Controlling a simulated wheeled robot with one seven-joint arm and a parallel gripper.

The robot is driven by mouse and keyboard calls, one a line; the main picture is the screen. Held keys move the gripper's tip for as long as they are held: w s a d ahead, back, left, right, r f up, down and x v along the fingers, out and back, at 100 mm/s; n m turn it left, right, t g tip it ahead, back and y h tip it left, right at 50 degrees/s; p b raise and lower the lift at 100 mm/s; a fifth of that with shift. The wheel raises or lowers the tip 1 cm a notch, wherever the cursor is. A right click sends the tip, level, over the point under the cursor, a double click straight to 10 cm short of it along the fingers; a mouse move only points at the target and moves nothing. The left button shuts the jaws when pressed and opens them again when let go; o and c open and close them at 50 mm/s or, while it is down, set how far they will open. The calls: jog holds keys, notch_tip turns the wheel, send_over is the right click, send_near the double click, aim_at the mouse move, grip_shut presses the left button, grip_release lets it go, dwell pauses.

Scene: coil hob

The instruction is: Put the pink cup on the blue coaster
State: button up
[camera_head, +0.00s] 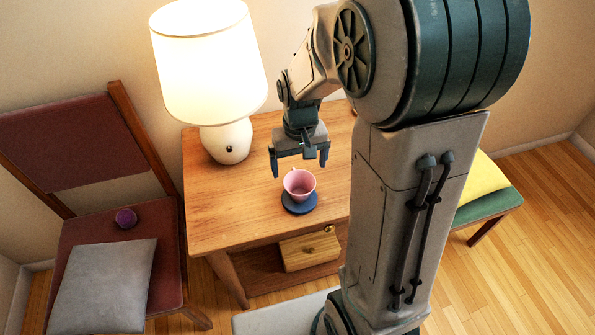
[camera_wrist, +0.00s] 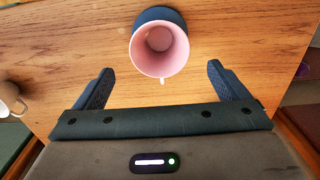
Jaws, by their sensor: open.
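The pink cup (camera_head: 300,184) stands on the dark blue coaster (camera_head: 298,207) near the front of the wooden table, and looks upright. In the wrist view the cup (camera_wrist: 160,50) is empty, its handle toward my gripper, and the coaster (camera_wrist: 157,14) shows beyond its rim. The cup hides most of the coaster. My gripper (camera_head: 299,166) is open and empty above and behind the cup. In the wrist view its two fingers (camera_wrist: 158,88) are wide apart, with the cup's rim beyond them and not between them.
A lit lamp (camera_head: 228,143) stands on the table (camera_head: 225,205) at the left. A chair with a grey cushion (camera_head: 105,285) and purple ball (camera_head: 126,218) is left.

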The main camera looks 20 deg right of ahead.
jog(key=s+r+t, duration=0.2)
jog(key=s+r, duration=0.7)
jog(key=s, duration=0.5)
jog(key=shift+s+r, duration=0.3)
jog(key=shift+r, duration=0.05)
